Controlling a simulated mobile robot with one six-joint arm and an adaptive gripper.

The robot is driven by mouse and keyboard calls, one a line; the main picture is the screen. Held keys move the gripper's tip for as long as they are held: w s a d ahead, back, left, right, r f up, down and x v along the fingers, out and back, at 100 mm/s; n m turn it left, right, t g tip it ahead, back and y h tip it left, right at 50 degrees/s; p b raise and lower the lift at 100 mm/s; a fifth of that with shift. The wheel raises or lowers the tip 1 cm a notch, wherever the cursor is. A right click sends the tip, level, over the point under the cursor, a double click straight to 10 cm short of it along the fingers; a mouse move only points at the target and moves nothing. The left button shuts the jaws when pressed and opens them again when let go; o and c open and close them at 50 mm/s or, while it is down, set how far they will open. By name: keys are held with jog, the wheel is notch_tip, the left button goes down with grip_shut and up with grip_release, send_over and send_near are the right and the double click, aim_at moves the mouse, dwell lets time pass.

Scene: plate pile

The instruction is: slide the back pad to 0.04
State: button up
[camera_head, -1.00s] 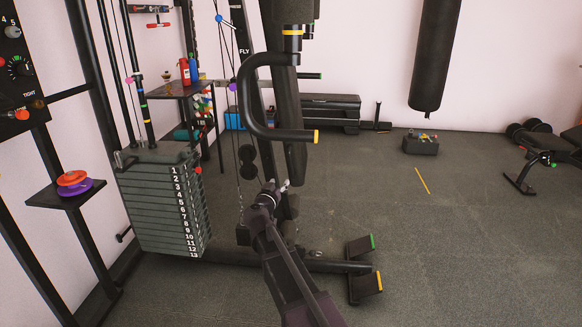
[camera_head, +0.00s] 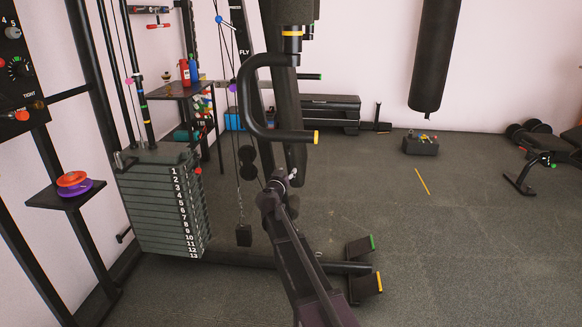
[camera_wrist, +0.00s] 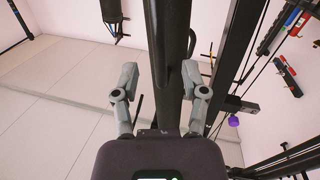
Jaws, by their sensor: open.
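A tall black padded part (camera_head: 297,155), which looks like the back pad seen nearly edge-on, stands on the machine's upright behind the curved black handle with a yellow end (camera_head: 316,137). My gripper (camera_head: 285,177) is at the lower end of this part, with my arm reaching up from below. In the wrist view my gripper (camera_wrist: 162,75) is open, its two grey fingers apart. A dark upright post (camera_wrist: 168,55) shows between and beyond them. I cannot tell whether the fingers touch anything. The pad's slider and any scale are not clearly visible.
A numbered weight stack (camera_head: 160,205) stands to the left, beside a small shelf with orange and purple discs (camera_head: 72,184). A black block (camera_head: 243,235) hangs on a cable left of my arm. A foot bar with green and yellow ends (camera_head: 362,268) lies right. Floor beyond is mostly clear.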

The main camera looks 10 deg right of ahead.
aim_at(290, 166)
jog(key=shift+x, duration=2.55)
jog(key=shift+c, duration=0.2)
grip_shut()
jog(key=shift+a, duration=0.1)
